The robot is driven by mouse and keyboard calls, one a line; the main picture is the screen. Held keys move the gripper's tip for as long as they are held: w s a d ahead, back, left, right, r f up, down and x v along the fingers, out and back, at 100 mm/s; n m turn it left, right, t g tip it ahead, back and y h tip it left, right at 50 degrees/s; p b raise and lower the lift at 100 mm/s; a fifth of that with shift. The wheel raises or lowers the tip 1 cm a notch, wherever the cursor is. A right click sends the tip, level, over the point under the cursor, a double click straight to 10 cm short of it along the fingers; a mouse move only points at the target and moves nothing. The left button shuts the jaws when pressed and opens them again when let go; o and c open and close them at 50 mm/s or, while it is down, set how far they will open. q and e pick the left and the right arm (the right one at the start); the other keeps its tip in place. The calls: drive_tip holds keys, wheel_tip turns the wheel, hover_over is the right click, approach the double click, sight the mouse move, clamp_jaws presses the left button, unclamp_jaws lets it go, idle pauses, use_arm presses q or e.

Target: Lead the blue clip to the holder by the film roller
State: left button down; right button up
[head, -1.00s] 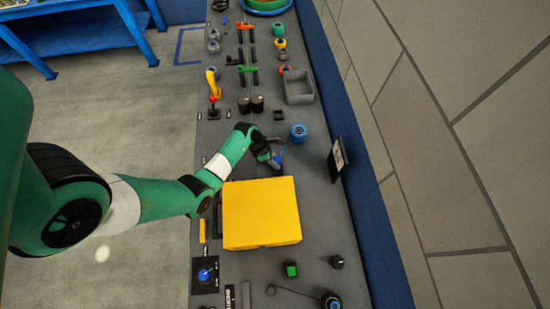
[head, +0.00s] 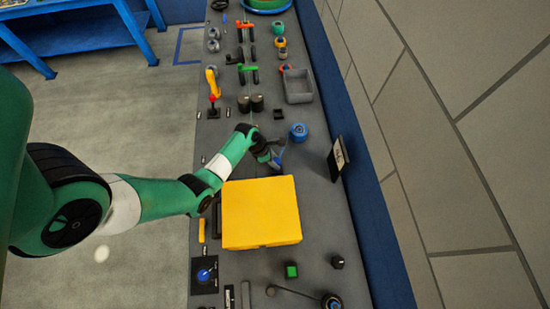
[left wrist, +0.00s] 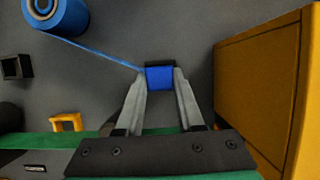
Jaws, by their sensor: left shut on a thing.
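My left gripper (head: 273,160) is just above the yellow box in the head view. In the left wrist view its two fingers (left wrist: 160,88) are shut on the blue clip (left wrist: 160,78), with a dark edge showing at the clip's top. A thin blue film runs from the clip up-left to the blue film roller (left wrist: 58,14). The roller (head: 298,132) also shows in the head view, up-right of the gripper. A small black open block (left wrist: 17,66), which looks like the holder, sits beside the roller; it shows in the head view too (head: 278,115). My right gripper is not in view.
The large yellow box (head: 261,212) stands close to the gripper, at right in the wrist view (left wrist: 262,85). A small dark upright sign (head: 337,159) stands at the panel's right edge. A grey bin (head: 298,86) and black knobs (head: 251,103) lie beyond. Grey panel between clip and roller is clear.

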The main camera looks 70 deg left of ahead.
use_arm(q)
drive_tip(key=shift+f, duration=0.2)
drive_tip(key=shift+f+b, duration=0.6)
drive_tip(key=shift+f, duration=0.15)
drive_tip(key=shift+c, duration=2.2)
unclamp_jaws()
wheel_tip(320, 180, up, 7)
drive_tip(key=p, duration=0.8)
drive_tip(key=shift+r, duration=0.15)
